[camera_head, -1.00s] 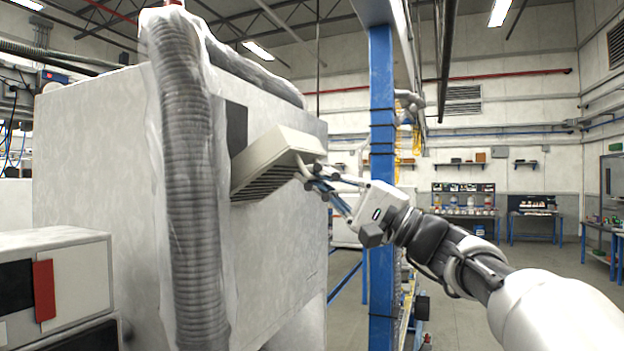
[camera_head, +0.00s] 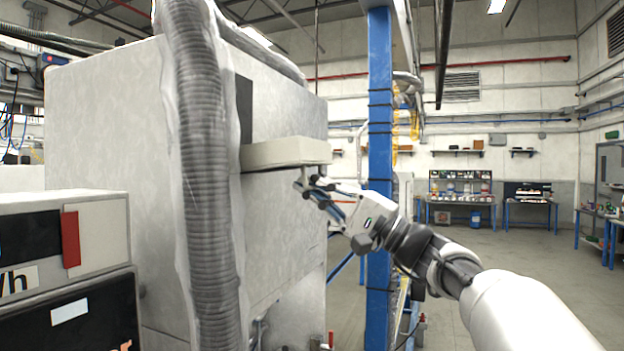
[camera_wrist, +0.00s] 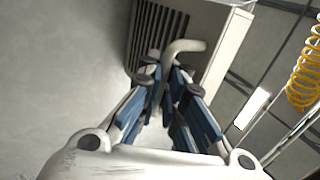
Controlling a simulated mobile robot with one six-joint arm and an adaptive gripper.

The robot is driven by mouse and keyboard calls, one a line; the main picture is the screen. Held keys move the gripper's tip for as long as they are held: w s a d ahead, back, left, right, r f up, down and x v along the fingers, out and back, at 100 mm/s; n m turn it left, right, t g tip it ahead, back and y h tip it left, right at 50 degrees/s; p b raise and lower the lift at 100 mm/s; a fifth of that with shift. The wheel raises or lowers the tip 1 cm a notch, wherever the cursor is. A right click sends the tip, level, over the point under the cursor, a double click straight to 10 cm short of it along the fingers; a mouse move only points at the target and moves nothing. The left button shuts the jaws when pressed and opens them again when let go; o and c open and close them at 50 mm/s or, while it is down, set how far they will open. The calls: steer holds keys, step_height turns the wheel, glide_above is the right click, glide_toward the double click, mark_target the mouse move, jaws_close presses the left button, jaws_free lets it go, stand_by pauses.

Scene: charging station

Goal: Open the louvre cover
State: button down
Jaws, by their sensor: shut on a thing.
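The louvre cover (camera_head: 288,152) is a pale slab standing out from the side of the big light-grey cabinet. It looks roughly horizontal, with a dark opening (camera_head: 245,105) in the cabinet wall above it. Its slatted face shows in the wrist view (camera_wrist: 170,28), with a curved grey handle (camera_wrist: 186,47) on it. My gripper (camera_head: 307,185) is below the outer end of the cover. In the wrist view its blue-padded fingers (camera_wrist: 170,82) are shut on the handle. The fingers partly hide the handle.
The cabinet (camera_head: 110,130) carries a thick wrapped hose (camera_head: 205,180) left of the cover. A blue post (camera_head: 380,180) stands close behind my arm. A box with a red handle (camera_head: 70,240) is at lower left. Open floor (camera_head: 500,255) lies to the right.

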steer(key=shift+w+f, duration=0.1)
steer(key=shift+f, duration=0.3)
steer(key=c, duration=2)
jaws_free()
steer(key=shift+d, duration=0.2)
steer(key=shift+o, duration=1.2)
steer(key=shift+a, duration=0.15)
steer(key=v, duration=1.2)
